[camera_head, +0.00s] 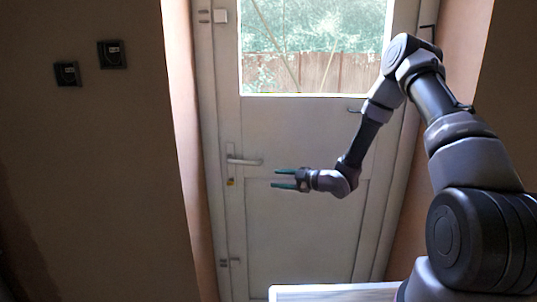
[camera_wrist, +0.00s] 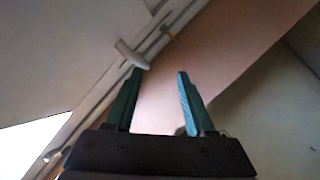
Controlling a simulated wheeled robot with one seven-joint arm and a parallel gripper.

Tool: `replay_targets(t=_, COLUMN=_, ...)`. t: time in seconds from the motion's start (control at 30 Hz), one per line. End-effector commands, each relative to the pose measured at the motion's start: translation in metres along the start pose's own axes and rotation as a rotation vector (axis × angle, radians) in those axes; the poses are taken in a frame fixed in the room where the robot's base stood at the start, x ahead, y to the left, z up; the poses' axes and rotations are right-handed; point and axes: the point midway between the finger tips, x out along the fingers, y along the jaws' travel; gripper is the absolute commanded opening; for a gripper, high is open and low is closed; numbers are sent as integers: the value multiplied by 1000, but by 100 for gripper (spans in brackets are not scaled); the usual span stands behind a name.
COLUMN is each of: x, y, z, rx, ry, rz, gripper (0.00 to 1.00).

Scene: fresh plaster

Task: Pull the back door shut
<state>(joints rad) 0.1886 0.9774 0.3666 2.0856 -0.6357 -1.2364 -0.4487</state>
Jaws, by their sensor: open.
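The back door (camera_head: 300,135) is white, with a window in its upper half, and appears to sit in or close to its frame; I cannot tell if it is fully shut. Its lever handle (camera_head: 244,161) is on the left side and points right. My gripper (camera_head: 283,179) is open and empty, to the right of the handle and slightly below it, with its fingers pointing left. In the wrist view, the handle (camera_wrist: 132,55) shows just beyond the teal fingertips (camera_wrist: 159,72), near the left finger, and not between them.
Two dark wall switches (camera_head: 112,54) are on the wall at the left. The door frame (camera_head: 208,130) and plaster reveal (camera_head: 183,130) stand left of the handle. A pale slatted surface (camera_head: 335,293) is at the bottom. A fence (camera_head: 315,70) shows through the glass.

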Motion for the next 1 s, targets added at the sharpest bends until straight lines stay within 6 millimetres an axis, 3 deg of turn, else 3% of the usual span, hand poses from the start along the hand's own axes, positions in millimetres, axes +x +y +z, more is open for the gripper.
replay_targets(t=0.03, x=-8, y=23, z=-3, rx=5, ry=-75, rz=-2, gripper=55)
replay_targets(t=0.2, x=-47, y=83, z=-8, rx=90, ry=-333, rz=31, gripper=55)
replay_targets(t=0.37, x=-100, y=132, z=-28, rx=207, ry=-551, rz=117, gripper=55)
replay_targets(t=0.5, x=-156, y=162, z=-56, rx=342, ry=-706, rz=226, gripper=55)
replay_targets(t=0.6, x=-198, y=175, z=-81, rx=456, ry=-794, rz=315, gripper=55)
replay_targets(t=0.77, x=-263, y=176, z=-129, rx=673, ry=-887, rz=459, gripper=55)
replay_targets(t=0.87, x=-302, y=166, z=-160, rx=829, ry=-916, rz=544, gripper=55)
replay_targets(t=1.0, x=-347, y=138, z=-205, rx=1066, ry=-917, rz=639, gripper=55)
